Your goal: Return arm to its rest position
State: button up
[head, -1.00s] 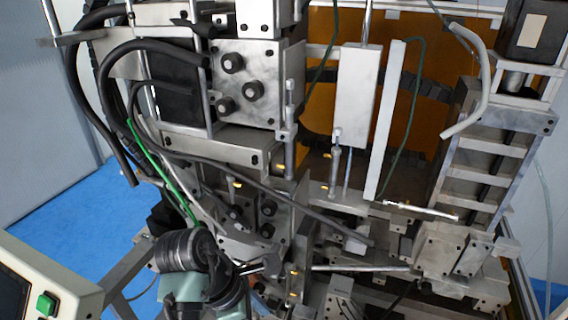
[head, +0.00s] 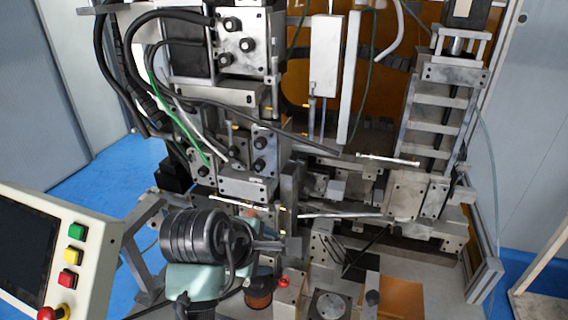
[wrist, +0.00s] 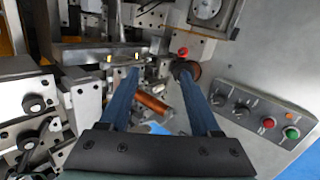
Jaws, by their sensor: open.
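My gripper (wrist: 160,74) shows in the wrist view as two blue fingers, spread apart with nothing held between them. In the head view my arm's dark, ribbed end is at the lower middle, in front of the coil winder (head: 240,95); the fingers are hard to make out there. In the wrist view a copper coil (wrist: 153,104) shows between the fingers, seemingly beyond them. A dark-ended copper spool (wrist: 187,69) is by the right fingertip. A copper spool (head: 258,292) also shows below my arm in the head view.
A control panel (head: 60,250) with coloured buttons stands at the lower left of the head view. Metal rods (head: 340,215) and machine blocks crowd the middle. Blue floor (head: 95,185) is at left.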

jog(key=w+d+r+m+t+b, duration=0.15)
jog(key=r+m+t, duration=0.35)
jog(key=r, duration=0.5)
jog(key=d+r+m+t+b, duration=0.2)
jog(key=r+m+t+b, duration=0.3)
jog(key=r, duration=0.6)
jog(key=s+r+m+t+y, duration=0.3)
jog(key=s+r+m+t, duration=0.2)
jog(key=s+r+t, duration=0.5)
jog(key=s+r, duration=0.6)
jog(key=shift+a+r+t, duration=0.2)
jog(key=shift+r+t, duration=0.05)
jog(key=shift+t, duration=0.05)
jog(key=shift+s, duration=0.1)
